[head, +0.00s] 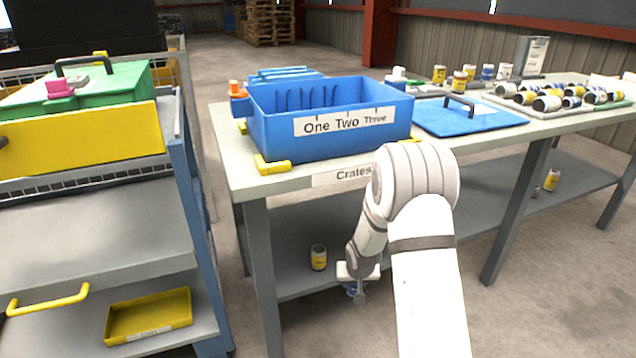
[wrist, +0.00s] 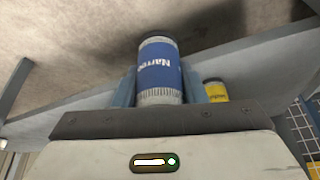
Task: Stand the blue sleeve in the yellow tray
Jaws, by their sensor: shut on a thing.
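The blue sleeve (wrist: 160,68) has a blue label with white lettering and a silver ribbed end. In the wrist view it stands out between the fingers of my gripper (wrist: 158,92), which is shut on it. In the head view my gripper (head: 357,284) hangs low at the front of the crate table's lower shelf, and only a bit of the blue sleeve (head: 351,289) shows beneath it. The yellow tray (head: 187,308) lies on the low shelf of the cart at the left, apart from my gripper. It looks empty, with a small label on its front.
A yellow-and-white sleeve (head: 318,257) stands on the table's lower shelf left of my gripper. A table leg (head: 262,280) and the cart's blue post (head: 196,210) stand between gripper and tray. A blue crate (head: 350,145) sits above. A yellow handle (head: 48,299) juts from the cart.

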